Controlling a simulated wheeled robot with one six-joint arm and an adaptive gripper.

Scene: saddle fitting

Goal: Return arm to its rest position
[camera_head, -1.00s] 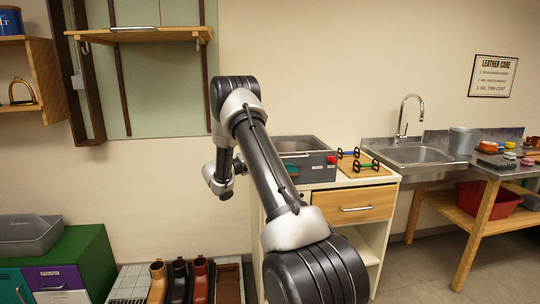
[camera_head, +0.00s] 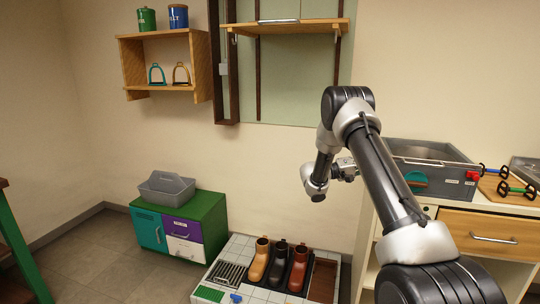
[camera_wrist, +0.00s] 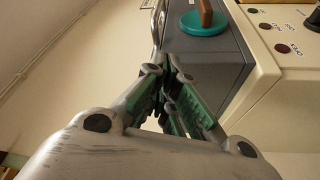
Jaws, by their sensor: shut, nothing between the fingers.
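My arm rises from the lower right of the head view, bends at the elbow and folds down to the wrist. My gripper (camera_head: 345,168) is at its end, small, left of the grey metal basin (camera_head: 430,170) on the counter. In the wrist view my gripper (camera_wrist: 172,118) fills the lower middle, with its green-padded fingers closed together and nothing between them. Beyond the fingers the wrist view shows the side of a grey box and a round teal thing with a brown handle (camera_wrist: 204,22).
A cabinet with a wooden drawer (camera_head: 480,235) stands at right. Boots (camera_head: 277,262) stand on a tiled platform at the lower middle. A green-topped cabinet (camera_head: 205,207) holds a grey tray (camera_head: 166,188). A wall shelf (camera_head: 130,60) holds two tins and two stirrups.

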